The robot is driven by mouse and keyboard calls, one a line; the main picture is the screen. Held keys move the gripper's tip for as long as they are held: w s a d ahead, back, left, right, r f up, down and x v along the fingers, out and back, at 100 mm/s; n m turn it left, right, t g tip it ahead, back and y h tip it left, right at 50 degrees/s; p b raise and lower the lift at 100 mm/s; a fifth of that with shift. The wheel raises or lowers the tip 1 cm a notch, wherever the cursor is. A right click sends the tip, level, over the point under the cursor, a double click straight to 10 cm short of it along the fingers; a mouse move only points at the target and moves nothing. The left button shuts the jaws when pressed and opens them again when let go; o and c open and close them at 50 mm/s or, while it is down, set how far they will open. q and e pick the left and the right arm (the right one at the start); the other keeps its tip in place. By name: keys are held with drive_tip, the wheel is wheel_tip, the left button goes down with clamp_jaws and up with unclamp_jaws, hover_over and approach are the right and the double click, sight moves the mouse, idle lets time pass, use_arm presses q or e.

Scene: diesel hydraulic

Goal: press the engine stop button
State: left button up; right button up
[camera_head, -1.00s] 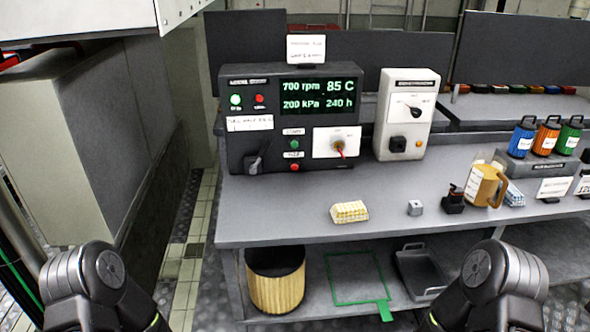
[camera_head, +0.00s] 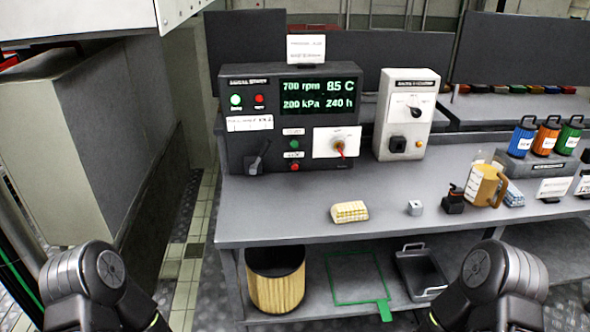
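A dark control box (camera_head: 235,155) stands at the back left of the grey bench. Its lit display (camera_head: 318,96) reads 700 rpm, 85 C, 200 kPa and 240 h. Below the display are a green button (camera_head: 294,144) and a red button (camera_head: 295,167), one above the other, with small labels too blurred to read. A green lamp (camera_head: 235,100) and a red lamp (camera_head: 259,100) sit at the upper left. My two arms show at the lower left and lower right corners, well short of the box. Both grippers are outside the view.
A white box with a dial (camera_head: 408,115) stands right of the control box. A yellow checked block (camera_head: 349,212), a small grey cube (camera_head: 415,207) and a tan mug (camera_head: 483,186) are on the bench (camera_head: 290,222). Coloured canisters (camera_head: 546,138) stand at right.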

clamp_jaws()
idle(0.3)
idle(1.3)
